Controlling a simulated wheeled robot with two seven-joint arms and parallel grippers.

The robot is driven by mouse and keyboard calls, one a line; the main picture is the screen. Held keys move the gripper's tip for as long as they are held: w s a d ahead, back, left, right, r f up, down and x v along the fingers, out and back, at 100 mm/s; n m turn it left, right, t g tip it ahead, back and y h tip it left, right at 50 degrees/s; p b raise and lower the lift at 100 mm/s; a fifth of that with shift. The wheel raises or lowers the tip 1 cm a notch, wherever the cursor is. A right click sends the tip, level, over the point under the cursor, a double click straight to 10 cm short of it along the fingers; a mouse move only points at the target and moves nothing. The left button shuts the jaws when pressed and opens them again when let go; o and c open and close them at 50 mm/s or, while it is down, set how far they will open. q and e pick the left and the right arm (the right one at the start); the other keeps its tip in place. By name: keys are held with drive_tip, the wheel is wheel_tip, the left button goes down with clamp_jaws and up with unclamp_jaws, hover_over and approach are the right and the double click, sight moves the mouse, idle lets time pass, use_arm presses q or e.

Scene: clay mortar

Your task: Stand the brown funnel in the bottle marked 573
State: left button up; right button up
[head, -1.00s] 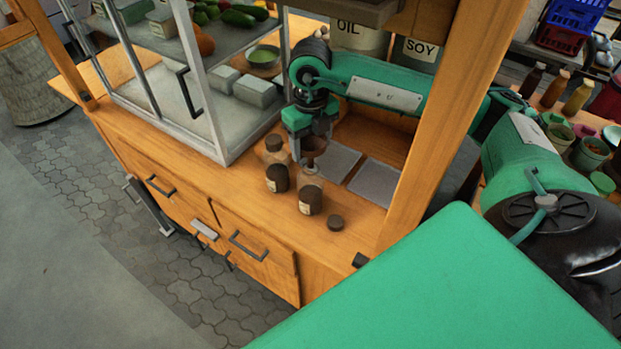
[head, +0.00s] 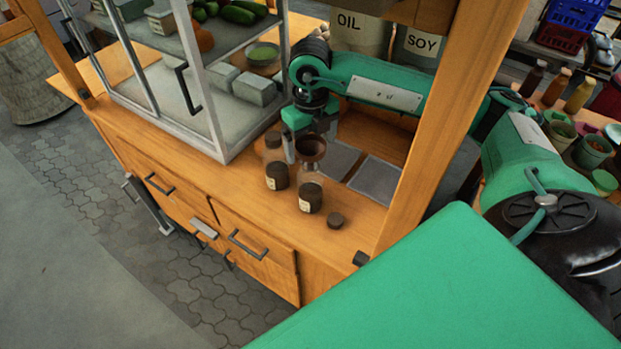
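The brown funnel (head: 312,150) stands upright with its stem in the mouth of the right-hand clear bottle (head: 310,192), which has dark contents and a pale label. A similar bottle (head: 276,168) with a dark cap stands just left of it. The labels are too small to read, so I cannot tell which is 573. My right gripper (head: 305,143) is just behind the funnel's rim, its fingers spread apart with nothing held between them; the funnel partly hides them. My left gripper is not in view.
A loose dark cap (head: 335,220) lies on the wooden counter (head: 265,222) right of the bottles. A glass display case (head: 215,110) stands to the left, a wooden post (head: 440,115) to the right. Grey trays (head: 376,180) lie behind the bottles.

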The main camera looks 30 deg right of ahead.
drive_tip(key=shift+r, duration=0.1)
drive_tip(key=shift+r, duration=0.35)
wheel_tip(320, 180, up, 13)
drive_tip(key=b, duration=0.1)
drive_tip(key=shift+w, duration=0.15)
drive_tip(key=shift+b, duration=0.3)
